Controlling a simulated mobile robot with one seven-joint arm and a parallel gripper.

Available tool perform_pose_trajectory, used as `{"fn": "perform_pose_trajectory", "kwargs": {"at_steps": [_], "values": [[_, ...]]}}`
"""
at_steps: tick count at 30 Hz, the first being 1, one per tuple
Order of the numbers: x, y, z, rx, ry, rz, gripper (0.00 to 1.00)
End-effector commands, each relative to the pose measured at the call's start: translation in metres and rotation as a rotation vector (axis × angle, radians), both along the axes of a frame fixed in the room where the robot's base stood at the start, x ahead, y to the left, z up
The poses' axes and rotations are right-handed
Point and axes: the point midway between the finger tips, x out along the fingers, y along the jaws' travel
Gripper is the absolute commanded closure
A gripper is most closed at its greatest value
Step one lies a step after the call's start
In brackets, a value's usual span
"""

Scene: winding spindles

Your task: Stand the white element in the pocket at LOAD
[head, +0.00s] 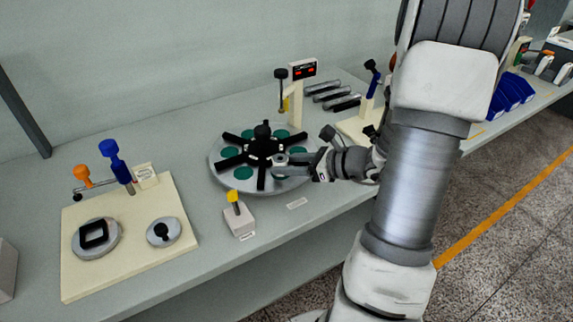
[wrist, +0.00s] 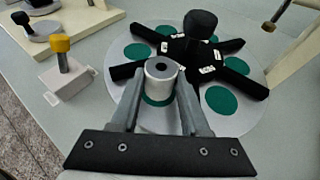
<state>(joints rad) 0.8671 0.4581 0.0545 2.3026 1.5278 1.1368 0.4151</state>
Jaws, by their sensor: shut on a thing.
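My gripper (head: 284,165) reaches in from the right over the near side of a round grey turntable. It is shut on the white element (wrist: 160,80), a short upright cylinder with a dark hole in its top. The turntable (wrist: 250,118) carries several green round pockets between black spider arms with a black centre knob (wrist: 201,24). In the wrist view the element is over a green pocket (wrist: 148,98), whose rim shows around its lower end. I cannot tell whether it touches the pocket's floor. No LOAD lettering is readable.
A small block with a yellow-topped lever (head: 238,216) stands in front of the turntable. A cream board (head: 130,262) with blue and orange handles is at left. A post with a red display (head: 303,69) stands behind. Blue bins (head: 513,90) are far right.

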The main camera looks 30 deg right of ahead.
Motion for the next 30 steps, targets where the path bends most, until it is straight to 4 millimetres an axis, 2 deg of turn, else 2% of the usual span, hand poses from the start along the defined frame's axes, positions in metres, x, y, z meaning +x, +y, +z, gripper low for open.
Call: {"fn": "perform_pose_trajectory", "kwargs": {"at_steps": [5,6,10,21,26,30], "values": [[0.000,0.000,-0.005,0.000,0.000,0.000,1.00],[0.000,0.000,-0.004,0.000,0.000,0.000,0.49],[0.000,0.000,-0.003,0.000,0.000,0.000,0.26],[0.000,-0.001,0.003,-0.001,-0.001,-0.001,0.25],[-0.020,-0.016,0.013,-0.003,-0.001,-0.005,0.25],[-0.044,-0.034,0.025,-0.003,-0.001,-0.006,0.25]]}}
